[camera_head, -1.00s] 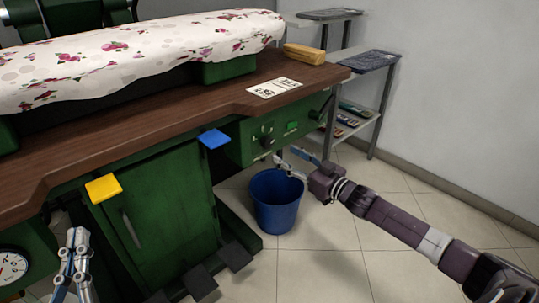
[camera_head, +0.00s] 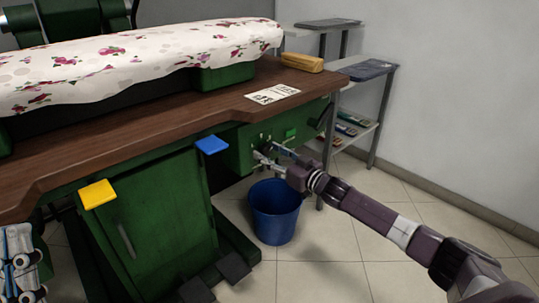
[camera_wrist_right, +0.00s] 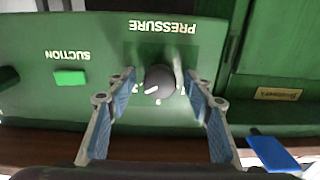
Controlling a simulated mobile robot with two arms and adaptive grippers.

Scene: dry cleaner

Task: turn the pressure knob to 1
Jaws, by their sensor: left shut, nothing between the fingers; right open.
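The dark round pressure knob (camera_wrist_right: 160,80) sits on a green panel below the upside-down word PRESSURE in the right wrist view. Its white mark points left and slightly down in that picture. My right gripper (camera_wrist_right: 160,88) is open, with one blue-padded finger on each side of the knob. I cannot tell whether either finger touches it. In the head view my right gripper (camera_head: 267,153) is in front of the green panel (camera_head: 238,151) and hides most of the knob. My left gripper (camera_head: 17,236) is shut and empty at the left edge.
A green button (camera_wrist_right: 70,77) marked SUCTION is beside the knob. A blue pedal-like plate (camera_head: 211,145) and a yellow one (camera_head: 97,194) stick out under the brown tabletop (camera_head: 130,138). A blue bucket (camera_head: 275,215) stands on the floor below my right gripper.

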